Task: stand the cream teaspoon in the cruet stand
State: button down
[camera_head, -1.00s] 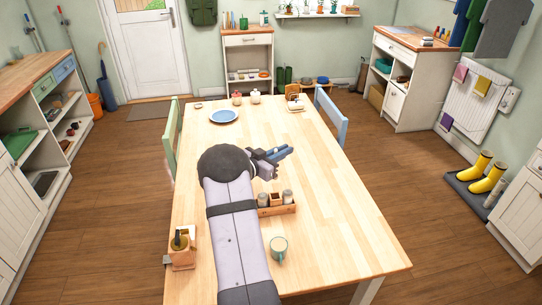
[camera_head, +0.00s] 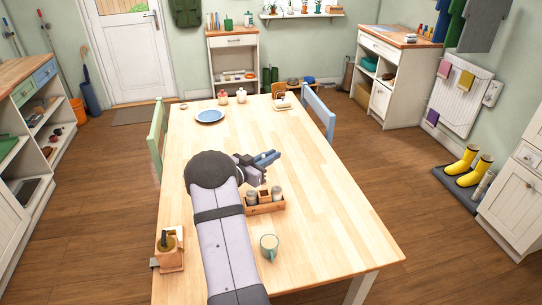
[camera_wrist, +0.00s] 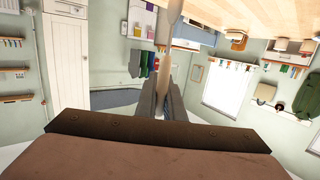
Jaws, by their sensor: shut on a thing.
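In the wrist view, a pale cream teaspoon (camera_wrist: 169,28) is between the grey fingers of my gripper (camera_wrist: 166,82) and sticks out beyond their tips toward the top of the picture. In the head view, my gripper (camera_head: 267,158) is above the table, a little behind the cruet stand as pictured. I cannot make out the teaspoon there. The cruet stand (camera_head: 266,210) is a low wooden caddy on the table, holding shakers and a small brown block-like piece. My arm partly covers its left end.
A pale green mug (camera_head: 269,247) stands in front of the stand. A wooden holder with a dark green item (camera_head: 167,240) is at the near left edge. A blue plate (camera_head: 210,115) and two small pots lie farther back. The table's right side (camera_head: 320,200) is clear.

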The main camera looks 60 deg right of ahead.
notch_tip(320, 180, down, 8)
jog(key=b, duration=0.5)
dwell(0.4)
dwell(0.3)
jog(key=c, duration=1.8)
grip_release()
jog(key=f+b+v, duration=0.1)
jog(key=v, duration=0.6)
jog(key=shift+r+b, duration=0.3)
jog(key=shift+r, duration=0.15)
jog(key=shift+a, duration=0.15)
